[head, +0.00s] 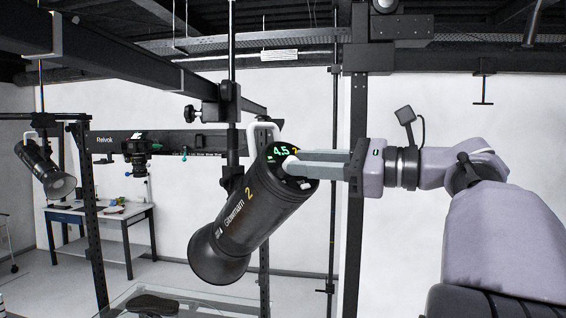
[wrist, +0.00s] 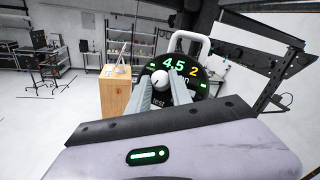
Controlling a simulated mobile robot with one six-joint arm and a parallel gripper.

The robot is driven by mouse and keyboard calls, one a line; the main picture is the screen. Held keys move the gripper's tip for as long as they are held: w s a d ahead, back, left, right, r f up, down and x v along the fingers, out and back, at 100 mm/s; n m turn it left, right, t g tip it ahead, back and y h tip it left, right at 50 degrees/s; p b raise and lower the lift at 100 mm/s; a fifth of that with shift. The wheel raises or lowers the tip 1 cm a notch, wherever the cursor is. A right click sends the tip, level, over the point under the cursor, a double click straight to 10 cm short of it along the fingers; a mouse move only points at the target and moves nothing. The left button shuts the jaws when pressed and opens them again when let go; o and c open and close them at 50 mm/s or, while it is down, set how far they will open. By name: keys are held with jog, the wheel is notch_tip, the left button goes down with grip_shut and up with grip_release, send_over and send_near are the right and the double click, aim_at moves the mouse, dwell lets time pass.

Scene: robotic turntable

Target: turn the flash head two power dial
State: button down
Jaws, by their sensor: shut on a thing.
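Flash head two (head: 245,215) is a black cylinder marked "2", hung tilted from an overhead rail in the head view, with its wide end down to the left. Its round control panel (wrist: 193,70) faces the wrist camera and reads a green "4,5" beside a yellow "2". The white power dial (wrist: 161,79) sits at the left part of the panel. My gripper (head: 290,163) reaches in from the right. Its two pale fingers, also in the wrist view (wrist: 165,92), are shut on the dial, one on each side. The fingers hide part of the panel.
A white handle (wrist: 188,40) rises from the panel's upper edge. Another flash head (head: 50,172) hangs at the far left. A camera (head: 138,152) hangs from the Relvok beam. A glass-topped table (head: 190,296) with a dark shoe-like object stands below.

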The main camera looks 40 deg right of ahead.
jog(key=shift+d+n, duration=0.15)
jog(key=shift+n, duration=0.25)
jog(key=n+g+y+p, duration=0.1)
jog(key=n, duration=0.1)
jog(key=n+g+y+p, duration=0.1)
jog(key=n+g, duration=0.1)
jog(key=shift+w+d+r+p, duration=0.2)
jog(key=shift+p, duration=0.15)
jog(key=shift+n+g+y+p, duration=0.5)
jog(key=shift+n+g+p, duration=0.2)
jog(key=shift+n, duration=0.3)
jog(key=shift+w, duration=0.1)
jog(key=c, duration=1.2)
grip_release()
jog(key=shift+o, duration=0.2)
